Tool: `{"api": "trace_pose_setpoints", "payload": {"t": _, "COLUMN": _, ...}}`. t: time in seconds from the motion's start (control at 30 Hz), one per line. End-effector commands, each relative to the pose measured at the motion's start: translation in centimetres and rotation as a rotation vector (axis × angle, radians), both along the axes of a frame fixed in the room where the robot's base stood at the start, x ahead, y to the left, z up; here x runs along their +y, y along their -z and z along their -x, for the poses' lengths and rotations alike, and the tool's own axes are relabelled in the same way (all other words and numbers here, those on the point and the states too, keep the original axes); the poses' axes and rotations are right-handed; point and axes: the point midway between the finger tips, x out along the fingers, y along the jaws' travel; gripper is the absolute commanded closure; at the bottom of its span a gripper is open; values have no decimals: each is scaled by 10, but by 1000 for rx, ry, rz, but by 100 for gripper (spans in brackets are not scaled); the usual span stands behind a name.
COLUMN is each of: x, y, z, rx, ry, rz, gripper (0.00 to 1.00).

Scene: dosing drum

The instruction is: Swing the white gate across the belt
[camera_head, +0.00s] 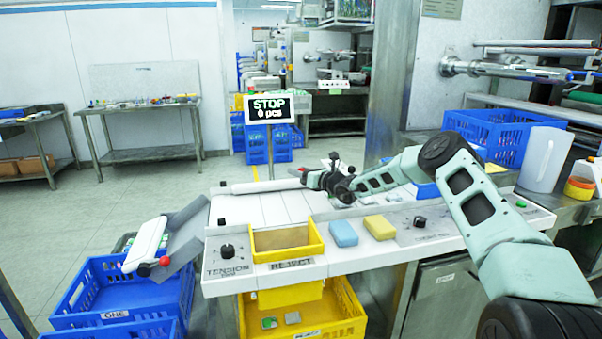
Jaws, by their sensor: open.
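A long white bar (265,186), which looks like the gate, lies along the far edge of the pale belt (262,209). It runs lengthwise beside the belt, not across it. A small red tip shows near its right end. My gripper (311,179) is open, just beyond the bar's right end at the far side of the belt. I cannot tell whether it touches the bar. My arm reaches in from the right, over the far part of the bench.
A yellow reject tray (287,242), blue block (343,233), yellow block (379,227) and black tension knob (227,251) line the front. A white flap (146,244) with red and black balls hangs over blue bins (125,286). A STOP display (269,108) stands behind.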

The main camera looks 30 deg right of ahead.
Motion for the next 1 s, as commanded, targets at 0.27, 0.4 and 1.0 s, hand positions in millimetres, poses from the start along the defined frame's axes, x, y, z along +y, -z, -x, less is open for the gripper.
{"api": "trace_pose_setpoints", "payload": {"t": 0.27, "x": 0, "y": 0, "z": 0, "rx": 0, "ry": 0, "rz": 0, "gripper": 100}}
{"api": "trace_pose_setpoints", "payload": {"t": 0.4, "x": -1, "y": 0, "z": 1, "rx": 0, "ry": -2, "rz": 0, "gripper": 100}}
{"api": "trace_pose_setpoints", "payload": {"t": 1.0, "x": -19, "y": 4, "z": 23, "rx": -1, "ry": -262, "rz": 5, "gripper": 100}}
